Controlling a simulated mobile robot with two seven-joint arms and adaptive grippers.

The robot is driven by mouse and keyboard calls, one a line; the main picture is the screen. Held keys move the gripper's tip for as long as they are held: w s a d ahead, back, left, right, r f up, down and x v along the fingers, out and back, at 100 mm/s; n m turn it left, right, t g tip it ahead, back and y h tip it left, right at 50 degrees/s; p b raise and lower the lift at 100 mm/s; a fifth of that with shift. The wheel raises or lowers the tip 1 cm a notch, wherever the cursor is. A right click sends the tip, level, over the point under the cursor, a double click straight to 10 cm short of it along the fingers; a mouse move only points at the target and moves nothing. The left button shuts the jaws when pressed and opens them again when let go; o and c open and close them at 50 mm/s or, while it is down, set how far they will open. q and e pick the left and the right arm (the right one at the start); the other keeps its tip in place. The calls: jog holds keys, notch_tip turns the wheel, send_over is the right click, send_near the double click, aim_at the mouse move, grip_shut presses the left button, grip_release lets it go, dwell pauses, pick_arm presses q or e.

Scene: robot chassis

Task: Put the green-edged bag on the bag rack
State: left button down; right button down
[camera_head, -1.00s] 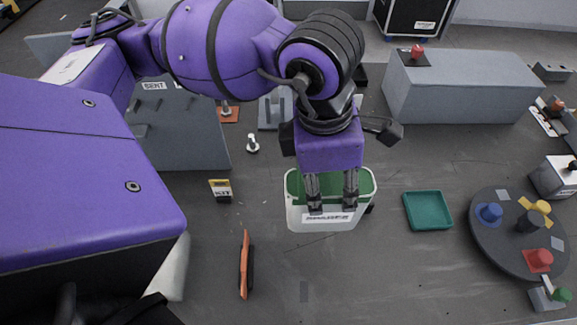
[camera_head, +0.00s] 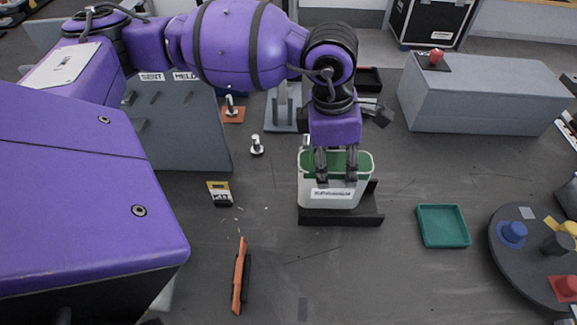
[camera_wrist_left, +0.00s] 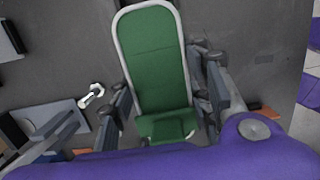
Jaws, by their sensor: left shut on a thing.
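The green-edged bag (camera_head: 312,192) is a pale, boxy bag with a green top and a printed label on its front. My left gripper (camera_head: 336,180) is shut on its top edge from above and holds it upright. In the left wrist view the bag's green top (camera_wrist_left: 155,65) with its pale rim lies between the fingers. A low black stand (camera_head: 340,218), which looks like the bag rack, shows below and to the right of the bag. The bag hides part of it, and I cannot tell whether the bag touches it. My right gripper is not in view.
A teal tray (camera_head: 443,226) lies right of the stand, with a round dark table (camera_head: 530,255) beyond it. An orange-edged item (camera_head: 240,278) and a small yellow-and-black item (camera_head: 220,193) are to the left. A grey block (camera_head: 480,95) stands at the back right.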

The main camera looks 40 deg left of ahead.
pick_arm(q)
jog(key=shift+w+a+f, duration=0.1)
jog(key=shift+w+f, duration=0.2)
jog(key=shift+f, duration=1.6)
jog(key=shift+f, duration=0.2)
jog(key=c, duration=0.9)
grip_release()
jog(key=shift+r, duration=0.15)
jog(key=r, duration=0.4)
jog(key=a+r, duration=0.1)
jog(key=r, duration=0.3)
jog(key=s+r, duration=0.1)
jog(key=r, duration=0.3)
jog(key=shift+a, duration=0.25)
